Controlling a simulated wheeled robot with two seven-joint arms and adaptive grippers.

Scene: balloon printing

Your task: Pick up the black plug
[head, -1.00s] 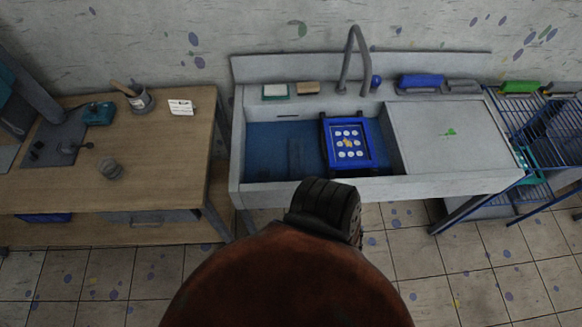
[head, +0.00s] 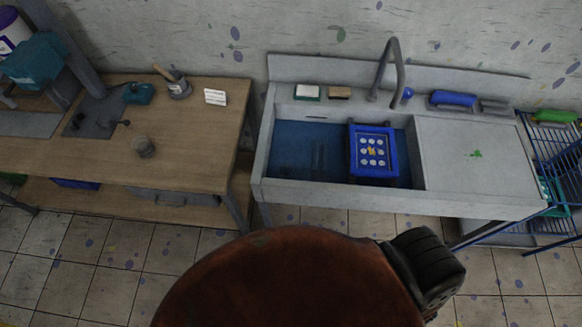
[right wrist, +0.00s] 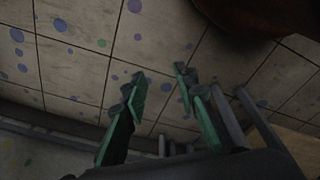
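I cannot pick out the black plug for certain. Small dark pieces (head: 76,121) lie on a dark grey mat (head: 92,130) on the wooden table in the head view; they are too small to identify. My left gripper is in neither view.
The wooden table (head: 195,132) holds a cup (head: 178,88), a teal device (head: 139,94) and a white card (head: 215,96). A sink (head: 290,193) holding a blue crate (head: 373,178) stands to its right. A blue wire rack (head: 560,170) is at the far right. Tiled floor lies in front.

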